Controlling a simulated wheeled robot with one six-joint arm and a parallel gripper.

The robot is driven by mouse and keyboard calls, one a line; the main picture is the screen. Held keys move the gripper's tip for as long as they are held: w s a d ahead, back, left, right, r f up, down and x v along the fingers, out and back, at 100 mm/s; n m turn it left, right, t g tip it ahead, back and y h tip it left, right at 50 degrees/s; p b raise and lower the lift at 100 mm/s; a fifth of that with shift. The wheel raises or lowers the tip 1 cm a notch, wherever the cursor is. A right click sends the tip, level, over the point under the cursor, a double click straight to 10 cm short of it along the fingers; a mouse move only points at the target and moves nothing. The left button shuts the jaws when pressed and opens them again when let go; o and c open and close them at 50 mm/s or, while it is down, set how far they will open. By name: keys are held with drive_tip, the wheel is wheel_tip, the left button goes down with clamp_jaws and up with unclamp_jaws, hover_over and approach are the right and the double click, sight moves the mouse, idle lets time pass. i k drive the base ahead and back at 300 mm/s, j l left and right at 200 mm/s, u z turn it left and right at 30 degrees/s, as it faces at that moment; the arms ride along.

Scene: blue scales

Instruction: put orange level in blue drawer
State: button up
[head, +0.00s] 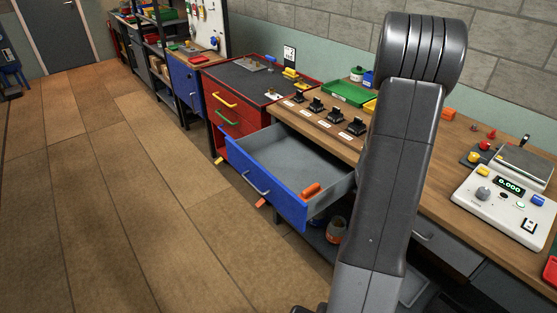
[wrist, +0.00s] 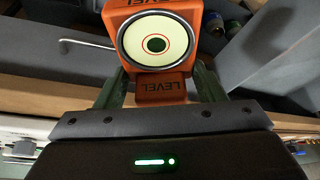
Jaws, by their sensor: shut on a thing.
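The orange level (wrist: 188,30), with a round pale dial and the word LEVEL on it, is between the dark green fingers of my gripper (wrist: 160,88) in the wrist view. My gripper is shut on it. In the head view my arm covers the place where my gripper may be, and I cannot make out gripper or level there. The blue drawer (head: 268,182) is pulled open, with a grey inside. An orange elongated thing (head: 311,190) shows at its front right corner; I cannot tell whether it is the level or another object.
A red cabinet (head: 228,122) stands left of the drawer. The wooden bench (head: 437,192) carries a green tray (head: 348,94), several black devices and a white scale (head: 507,203). Grey drawers are under the bench at right. The floor at left is clear.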

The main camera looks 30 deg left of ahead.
sight(277, 167)
drive_tip(key=i+j, duration=0.1)
drive_tip(key=j, duration=0.75)
drive_tip(key=i+j, duration=0.15)
drive_tip(key=j, duration=0.25)
drive_tip(key=j+u, duration=0.1)
drive_tip(key=j, duration=0.3)
drive_tip(key=i+j, duration=0.15)
drive_tip(key=j, duration=0.3)
